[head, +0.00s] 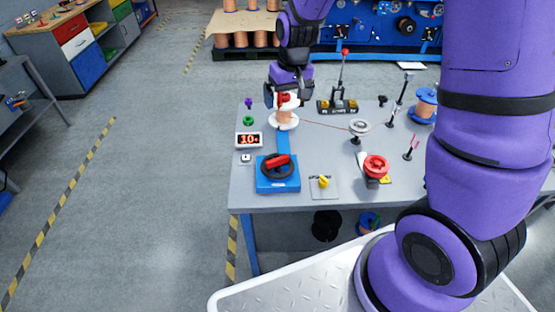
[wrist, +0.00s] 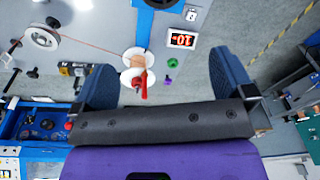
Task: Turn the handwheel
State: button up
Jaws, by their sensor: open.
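A black wheel with a red grip across it (head: 277,166) sits on a blue base (head: 278,185) at the table's front left; it looks like the handwheel. A red round wheel (head: 376,165) stands further right. My gripper (head: 284,95) is open above the back left of the table, behind the black wheel and apart from it. A copper spool with white flanges (head: 285,119) and a red part at its top is below my gripper. In the wrist view, the spool with its red part (wrist: 143,86) shows between the open fingers (wrist: 165,82); contact cannot be told.
A thin wire (head: 325,125) runs from the spool to a grey pulley (head: 359,127). A display reading 10 (head: 249,139) stands left of the spool. A yellow knob (head: 323,182) is right of the blue base. A lever stand (head: 343,85) is behind. Bare grey tabletop (head: 310,150) lies between.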

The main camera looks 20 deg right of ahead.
jog(key=g, duration=0.1)
send_over(278, 159)
notch_tip(278, 159, down, 14)
notch_tip(278, 159, down, 12)
jog(key=shift+w+r, duration=0.1)
